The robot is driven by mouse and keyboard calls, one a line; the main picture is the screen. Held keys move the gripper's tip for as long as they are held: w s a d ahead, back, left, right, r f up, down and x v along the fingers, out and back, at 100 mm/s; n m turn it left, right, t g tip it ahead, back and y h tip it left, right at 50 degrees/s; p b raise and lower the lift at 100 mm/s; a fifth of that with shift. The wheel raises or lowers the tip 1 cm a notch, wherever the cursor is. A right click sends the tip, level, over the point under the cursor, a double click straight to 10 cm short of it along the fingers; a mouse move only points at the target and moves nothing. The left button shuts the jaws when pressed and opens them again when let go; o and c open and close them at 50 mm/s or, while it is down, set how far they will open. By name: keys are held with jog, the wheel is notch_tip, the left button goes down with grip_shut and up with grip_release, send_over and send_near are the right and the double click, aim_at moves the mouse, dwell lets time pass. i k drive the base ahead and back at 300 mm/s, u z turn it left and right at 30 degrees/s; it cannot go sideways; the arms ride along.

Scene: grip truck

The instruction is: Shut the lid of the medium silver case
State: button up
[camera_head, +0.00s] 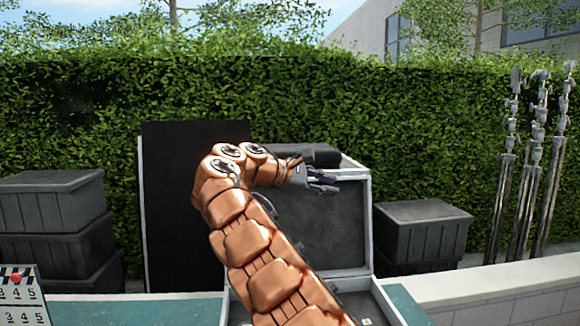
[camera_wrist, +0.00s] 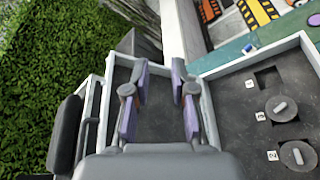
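The silver case stands open with its lid (camera_head: 322,235) raised upright, dark lining facing me. The case base (camera_head: 386,303) has a pale rim and is partly hidden by my arm. My gripper (camera_head: 328,184) is in front of the upper part of the lid, fingers pointing right. In the wrist view my gripper (camera_wrist: 160,75) has its two purple fingers spread apart with nothing between them. The lid's lining (camera_wrist: 160,122) shows behind the fingers, and the base's dark foam (camera_wrist: 238,100) lies to the right. I cannot tell whether a finger touches the lid.
A tall dark panel (camera_head: 170,210) stands left of the lid. Dark crates are stacked at the left (camera_head: 50,205), and another stack (camera_head: 422,235) is at the right. Metal stands (camera_head: 520,190) are at the far right. A clapperboard (camera_head: 18,298) is at lower left. A hedge (camera_head: 70,120) runs behind.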

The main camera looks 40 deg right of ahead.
aim_at(335, 232)
jog(key=i, duration=0.85)
